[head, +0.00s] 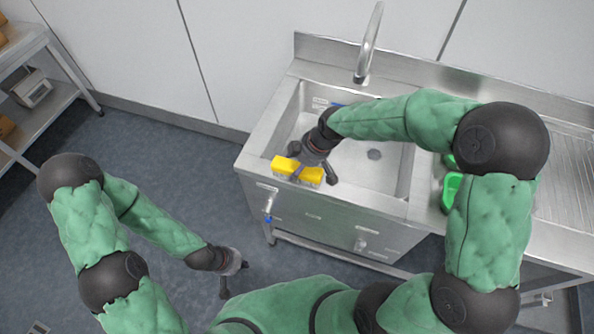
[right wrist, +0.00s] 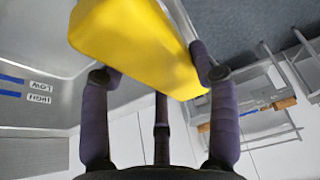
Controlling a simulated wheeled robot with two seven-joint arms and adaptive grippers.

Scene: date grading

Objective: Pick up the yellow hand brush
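The yellow hand brush (head: 283,165) is at the front left edge of the sink, its pale underside just showing. My right gripper (head: 309,168) is over it, with one dark finger crossing its middle and the other fingers spread on the far side and at its right end. In the right wrist view the brush (right wrist: 135,42) fills the top, among the spread fingers (right wrist: 160,85). The fingers look open around it; contact cannot be made out. My left gripper (head: 236,280) is open and empty, low over the floor at the left.
The steel sink (head: 256,145) has a tap (head: 369,45) at the back and handles on its front. Green items (head: 451,190) stand to the right of the basin, partly hidden by my right arm. A shelf rack (head: 62,95) stands at far left. The floor between is clear.

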